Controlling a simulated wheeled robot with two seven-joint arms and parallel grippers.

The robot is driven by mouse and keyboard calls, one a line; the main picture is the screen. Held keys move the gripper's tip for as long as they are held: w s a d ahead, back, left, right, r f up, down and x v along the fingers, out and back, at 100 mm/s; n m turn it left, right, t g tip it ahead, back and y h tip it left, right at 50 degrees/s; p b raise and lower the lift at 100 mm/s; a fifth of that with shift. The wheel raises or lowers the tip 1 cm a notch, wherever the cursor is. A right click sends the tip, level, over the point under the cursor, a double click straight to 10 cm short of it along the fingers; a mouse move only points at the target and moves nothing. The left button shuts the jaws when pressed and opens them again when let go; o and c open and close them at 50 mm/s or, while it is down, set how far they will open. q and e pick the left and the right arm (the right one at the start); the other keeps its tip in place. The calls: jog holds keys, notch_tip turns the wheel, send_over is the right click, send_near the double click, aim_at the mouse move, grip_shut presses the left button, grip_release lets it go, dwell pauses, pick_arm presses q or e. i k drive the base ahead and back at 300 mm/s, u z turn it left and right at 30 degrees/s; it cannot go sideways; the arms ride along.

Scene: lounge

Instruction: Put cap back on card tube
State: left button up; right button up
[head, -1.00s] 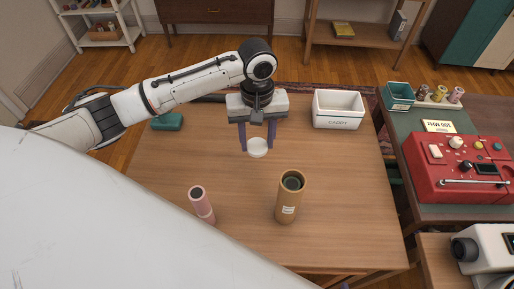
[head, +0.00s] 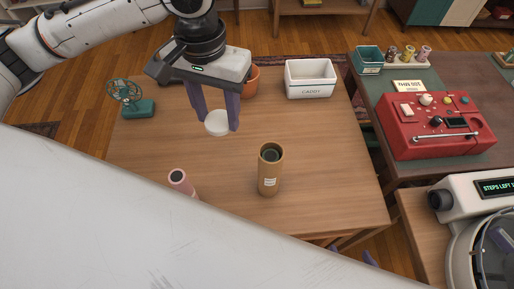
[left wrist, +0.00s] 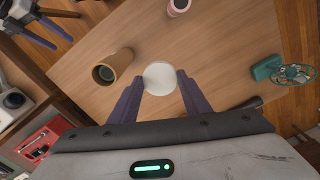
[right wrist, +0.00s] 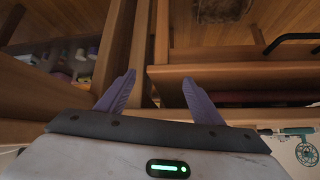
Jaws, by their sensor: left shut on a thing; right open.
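A brown card tube (head: 270,172) with a white label stands upright on the wooden table, its dark top open. It also shows in the left wrist view (left wrist: 113,67). My left gripper (head: 215,116) is shut on a round white cap (head: 217,124), held between its fingertips above the table. The cap (left wrist: 160,78) is left of the card tube in the head view, apart from it. My right gripper (right wrist: 157,90) is open and empty in the right wrist view, in front of wooden furniture. In the head view only its purple fingertips (head: 370,257) peep out by the table's front edge.
A pink tube (head: 179,180) stands left of the card tube, partly hidden by my white body. A green fan (head: 138,105), an orange pot (head: 250,82) and a white caddy (head: 310,80) stand further back. A red machine (head: 440,125) is on the right-hand table.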

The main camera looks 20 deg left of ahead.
aim_at(269, 173)
jog(key=k, duration=0.5)
jog(key=z, duration=2.2)
jog(key=k, duration=1.2)
jog(key=u, duration=1.55)
jog(key=i, duration=0.5)
